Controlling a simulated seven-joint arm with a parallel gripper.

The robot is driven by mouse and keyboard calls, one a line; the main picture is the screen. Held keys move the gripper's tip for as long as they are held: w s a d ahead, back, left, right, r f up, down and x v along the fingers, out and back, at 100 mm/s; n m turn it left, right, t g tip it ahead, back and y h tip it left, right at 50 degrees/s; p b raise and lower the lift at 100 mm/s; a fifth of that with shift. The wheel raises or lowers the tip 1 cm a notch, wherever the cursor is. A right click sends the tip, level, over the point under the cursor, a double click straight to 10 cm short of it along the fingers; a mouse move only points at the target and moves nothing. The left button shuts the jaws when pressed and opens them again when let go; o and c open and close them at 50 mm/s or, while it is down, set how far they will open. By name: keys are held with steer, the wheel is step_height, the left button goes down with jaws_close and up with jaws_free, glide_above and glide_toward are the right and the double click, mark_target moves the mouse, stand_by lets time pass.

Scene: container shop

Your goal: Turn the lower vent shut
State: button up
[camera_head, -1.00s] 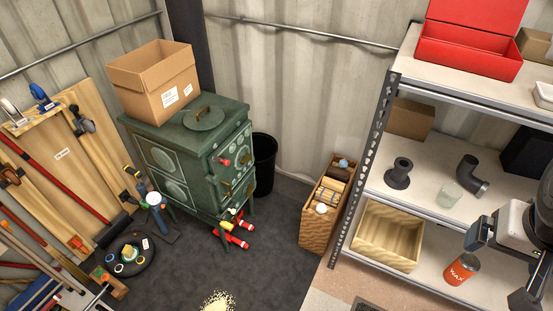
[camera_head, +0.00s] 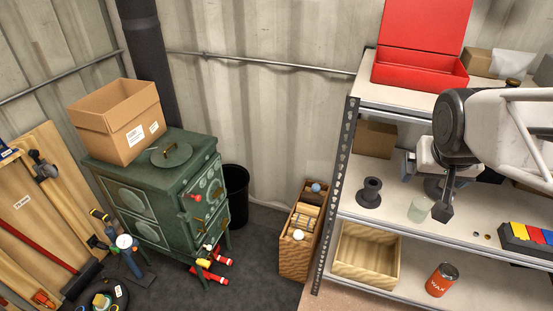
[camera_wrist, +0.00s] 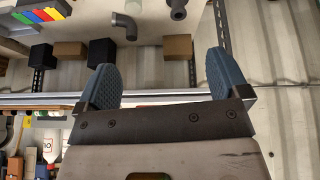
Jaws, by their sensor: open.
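The green stove (camera_head: 165,200) stands against the back wall at the left in the head view. A red knob (camera_head: 196,197) and brass handles show on its front. The lower part of that front is small and seen at an angle. I cannot make out the lower vent clearly or tell how far it is turned. My gripper (camera_wrist: 160,75) is open and empty, its two blue-grey fingers wide apart in the wrist view. In the head view my arm is at the right, in front of the shelf, well away from the stove.
A cardboard box (camera_head: 118,122) and a round lid sit on the stove. Red cylinders (camera_head: 208,275) lie by its feet. A black bin (camera_head: 236,190) stands behind it. A wicker basket (camera_head: 297,255) and the metal shelf (camera_head: 335,195) lie between my arm and the stove. Some floor is clear.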

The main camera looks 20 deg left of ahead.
steer(key=w+a+n+t+y, duration=0.2)
steer(key=w+a, duration=0.7)
steer(key=a, duration=0.3)
steer(key=w+a+n+t+y, duration=0.1)
steer(key=w+a+n+y, duration=0.1)
steer(key=w+a, duration=0.85)
steer(key=w+a+f+n+y, duration=0.1)
steer(key=w+a+f+n, duration=0.2)
steer(key=w+a+f, duration=0.5)
steer(key=w+a+f+n+y, duration=0.2)
steer(key=w+a+f+n, duration=0.2)
steer(key=a+f, duration=0.7)
steer(key=w+a+f+n+y, duration=0.1)
steer(key=a+f+n, duration=0.1)
steer(key=a+f, duration=0.5)
steer(key=a+f+n+g+y, duration=0.1)
steer(key=a+f+n+y, duration=0.1)
steer(key=f, duration=1)
steer(key=w+a+f+n+y, duration=0.1)
steer(key=a+f+n, duration=0.1)
steer(key=a+f, duration=0.5)
steer(key=s+a+f+n+g+y, duration=0.1)
steer(key=s+f+n, duration=0.2)
steer(key=f, duration=1.2)
steer(key=s+a+f+n+g+y, duration=0.1)
steer(key=s+f, duration=0.6)
steer(key=f, duration=0.8)
steer(key=shift+a+f+n+g+y, duration=0.35)
steer(key=shift+n+g+y, duration=0.3)
steer(key=shift+n, duration=0.25)
